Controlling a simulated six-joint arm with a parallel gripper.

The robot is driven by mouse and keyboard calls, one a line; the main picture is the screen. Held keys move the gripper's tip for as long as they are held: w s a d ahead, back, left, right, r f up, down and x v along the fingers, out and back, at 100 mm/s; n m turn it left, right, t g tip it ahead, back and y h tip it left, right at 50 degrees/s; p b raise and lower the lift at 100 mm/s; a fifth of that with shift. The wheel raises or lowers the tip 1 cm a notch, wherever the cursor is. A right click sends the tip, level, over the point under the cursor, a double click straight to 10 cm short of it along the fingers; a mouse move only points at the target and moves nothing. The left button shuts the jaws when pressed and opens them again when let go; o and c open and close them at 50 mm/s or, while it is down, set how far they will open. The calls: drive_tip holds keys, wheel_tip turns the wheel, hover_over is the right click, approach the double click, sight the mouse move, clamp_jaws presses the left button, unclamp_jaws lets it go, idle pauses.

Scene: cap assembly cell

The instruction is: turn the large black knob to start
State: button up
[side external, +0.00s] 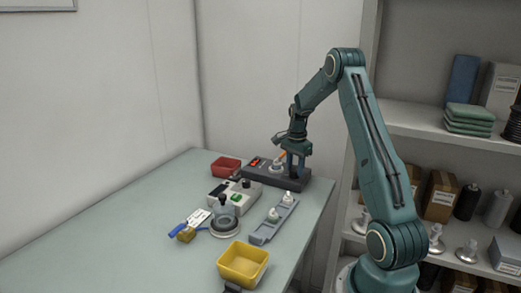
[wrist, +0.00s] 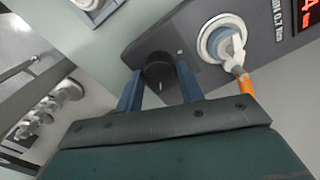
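The large black knob (wrist: 159,72) stands at the end of a dark grey control panel (wrist: 137,44) in the wrist view. My gripper (wrist: 159,68) is at the knob, with one blue finger on each side of it. The fingers are apart, and I cannot tell whether they press on the knob or leave a small gap. In the side external view my gripper (side external: 296,168) points down over the right end of the dark panel (side external: 262,172); it hides the knob there.
On the panel, a white and blue round fitting (wrist: 222,42) with an orange lead (wrist: 245,84) sits beside the knob, near a red display (wrist: 310,12). A grey tray (side external: 267,226), yellow bin (side external: 243,263) and red bin (side external: 225,167) stand nearby. The table's left side is clear.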

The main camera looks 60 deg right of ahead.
drive_tip(key=c, duration=0.4)
drive_tip(key=shift+n, duration=0.4)
drive_tip(key=n, duration=1.1)
drive_tip(key=shift+n, duration=0.3)
drive_tip(key=n, duration=1.2)
drive_tip(key=shift+n, duration=0.3)
